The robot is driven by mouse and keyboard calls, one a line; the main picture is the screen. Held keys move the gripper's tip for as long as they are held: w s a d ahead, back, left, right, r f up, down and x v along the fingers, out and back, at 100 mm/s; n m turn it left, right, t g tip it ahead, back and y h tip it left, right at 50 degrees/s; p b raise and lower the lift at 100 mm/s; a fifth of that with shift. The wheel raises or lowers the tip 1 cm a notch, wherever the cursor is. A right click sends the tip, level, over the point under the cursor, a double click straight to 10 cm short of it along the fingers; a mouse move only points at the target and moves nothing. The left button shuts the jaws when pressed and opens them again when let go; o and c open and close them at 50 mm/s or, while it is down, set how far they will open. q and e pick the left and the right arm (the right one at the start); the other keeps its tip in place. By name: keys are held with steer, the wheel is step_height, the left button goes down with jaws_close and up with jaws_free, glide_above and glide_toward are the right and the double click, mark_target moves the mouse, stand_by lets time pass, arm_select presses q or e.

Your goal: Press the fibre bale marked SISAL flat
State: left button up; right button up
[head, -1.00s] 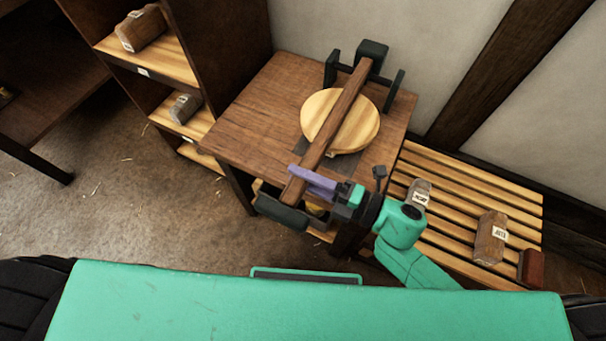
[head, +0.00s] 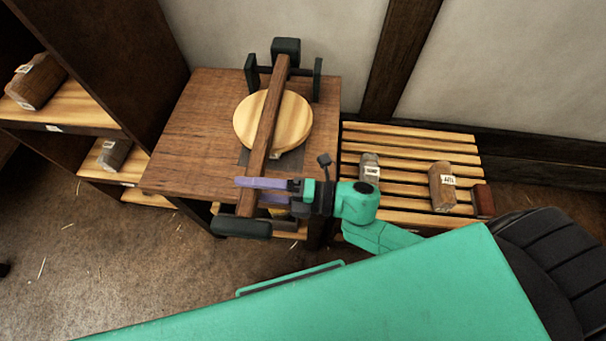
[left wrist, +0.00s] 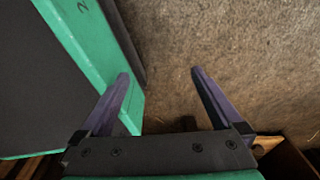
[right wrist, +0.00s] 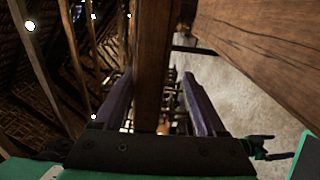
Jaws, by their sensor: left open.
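The press has a long wooden lever (head: 266,125) running from a dark pivot bracket (head: 286,50) at the back, across a round pale wooden plate (head: 292,122), to a dark handle (head: 242,228) at the front. A small pale tag shows at the plate's front edge. I cannot make out the SISAL bale; anything under the plate is hidden. My right gripper (head: 262,191) has its purple fingers on either side of the lever near the handle. The lever also stands between the fingers in the right wrist view (right wrist: 152,70), with a gap at one side. My left gripper (left wrist: 160,90) is open and empty.
The press stands on a wooden table (head: 190,125). A slatted bench (head: 410,150) at right holds a grey bale (head: 369,168) and a brown labelled bale (head: 441,190). A shelf (head: 100,120) at left holds more bales. Open floor lies at the lower left.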

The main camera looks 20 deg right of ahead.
steer(key=v, duration=1.4)
steer(key=shift+d, duration=0.25)
